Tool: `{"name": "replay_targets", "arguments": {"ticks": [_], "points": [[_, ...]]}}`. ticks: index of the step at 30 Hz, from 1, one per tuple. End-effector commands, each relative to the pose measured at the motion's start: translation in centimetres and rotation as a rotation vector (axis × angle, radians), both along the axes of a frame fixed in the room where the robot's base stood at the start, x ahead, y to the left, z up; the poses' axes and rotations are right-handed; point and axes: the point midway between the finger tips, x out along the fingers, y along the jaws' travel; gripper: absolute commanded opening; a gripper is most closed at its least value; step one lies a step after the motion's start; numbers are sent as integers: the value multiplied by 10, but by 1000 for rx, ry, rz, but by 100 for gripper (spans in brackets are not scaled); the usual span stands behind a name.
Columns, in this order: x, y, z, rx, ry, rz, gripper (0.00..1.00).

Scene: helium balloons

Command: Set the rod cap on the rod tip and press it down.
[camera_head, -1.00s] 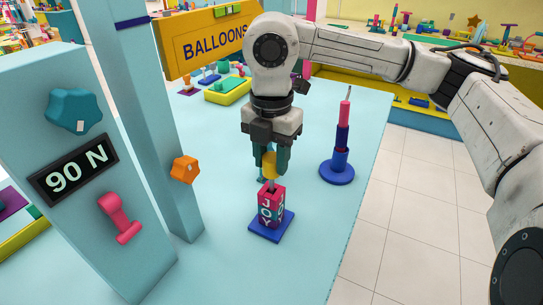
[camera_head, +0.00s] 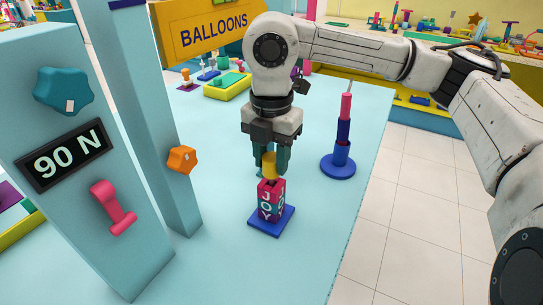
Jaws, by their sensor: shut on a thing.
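My gripper (camera_head: 270,160) points down and is shut on a yellow piece (camera_head: 269,165), which looks like the rod cap. The yellow piece hangs just above a pink and blue block marked JOY (camera_head: 270,200). The block stands upright on a square blue base (camera_head: 285,222). A dark spot shows at the block's top below the yellow piece; I cannot tell whether they touch. To the right, a rod with blue and pink segments (camera_head: 344,130) stands upright on a round blue base (camera_head: 338,168). Its thin pale tip (camera_head: 349,88) is bare.
A light blue post (camera_head: 165,120) with an orange knob (camera_head: 182,159) stands to the left. Beside it is a panel with a "90 N" display (camera_head: 65,155). A yellow BALLOONS sign (camera_head: 212,35) is behind. The table (camera_head: 315,240) is clear at front right, up to its edge.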

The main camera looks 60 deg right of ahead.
Motion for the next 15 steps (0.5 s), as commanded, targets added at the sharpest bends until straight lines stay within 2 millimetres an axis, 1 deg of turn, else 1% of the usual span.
{"name": "replay_targets", "arguments": {"ticks": [9,10,15], "points": [[0,0,-8,0,0,0,7],[0,0,-7,0,0,0,41],[0,0,-6,0,0,0,57]]}}
